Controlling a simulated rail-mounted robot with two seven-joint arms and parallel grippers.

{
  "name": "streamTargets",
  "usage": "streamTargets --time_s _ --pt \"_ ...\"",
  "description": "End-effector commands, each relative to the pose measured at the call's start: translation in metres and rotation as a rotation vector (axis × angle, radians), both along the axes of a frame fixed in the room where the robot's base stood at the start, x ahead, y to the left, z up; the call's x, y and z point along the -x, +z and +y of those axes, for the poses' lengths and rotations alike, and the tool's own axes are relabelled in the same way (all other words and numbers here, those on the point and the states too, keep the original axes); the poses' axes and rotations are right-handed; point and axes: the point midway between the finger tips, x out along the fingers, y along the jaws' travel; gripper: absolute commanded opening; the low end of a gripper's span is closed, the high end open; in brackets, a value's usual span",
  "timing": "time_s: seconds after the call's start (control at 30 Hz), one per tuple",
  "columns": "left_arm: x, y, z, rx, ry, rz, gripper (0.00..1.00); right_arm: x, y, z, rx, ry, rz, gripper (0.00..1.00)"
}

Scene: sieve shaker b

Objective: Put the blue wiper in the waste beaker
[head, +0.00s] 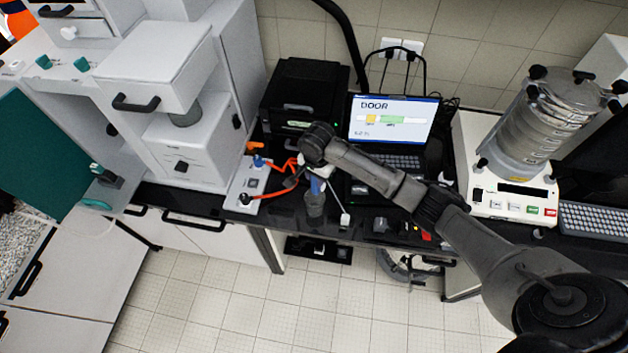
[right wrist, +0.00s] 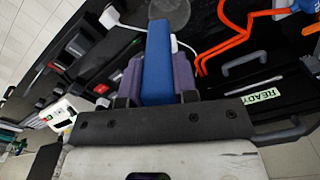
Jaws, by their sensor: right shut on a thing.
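The blue wiper (right wrist: 157,62) is a flat blue strip held upright between the finger pads of my right gripper (right wrist: 157,85) in the right wrist view. In the head view my right gripper (head: 317,176) points down at the middle of the black bench, and a bit of the wiper (head: 316,186) shows under it. A greyish clear beaker (head: 315,206) stands right below the wiper in the head view. A round clear shape (right wrist: 168,12), likely this beaker, shows past the wiper's tip. I cannot tell whether the wiper is inside its rim. My left gripper is not in view.
A white board (head: 243,190) with orange cables lies left of the beaker. A laptop (head: 393,120) and a black printer-like box (head: 305,95) stand behind. A sieve shaker (head: 525,140) stands at the right. Small dark items (head: 382,226) lie near the front edge.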

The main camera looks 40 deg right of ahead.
Motion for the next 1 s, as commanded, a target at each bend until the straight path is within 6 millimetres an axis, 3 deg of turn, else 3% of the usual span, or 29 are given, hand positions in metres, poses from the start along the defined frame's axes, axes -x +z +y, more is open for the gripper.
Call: streamTargets --time_s 0.13,0.37,0.7,1.0 --pt "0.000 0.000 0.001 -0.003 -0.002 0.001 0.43 -0.012 -0.007 -0.002 -0.001 0.001 0.000 0.08" --pt "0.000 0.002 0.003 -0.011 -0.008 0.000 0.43 -0.017 -0.014 -0.004 0.000 0.001 0.001 0.08" --pt "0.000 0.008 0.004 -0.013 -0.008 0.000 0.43 -0.016 -0.049 -0.004 0.000 0.002 0.001 0.08" --pt "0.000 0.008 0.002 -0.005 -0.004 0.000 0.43 -0.016 -0.051 -0.004 0.000 0.002 0.000 0.08"
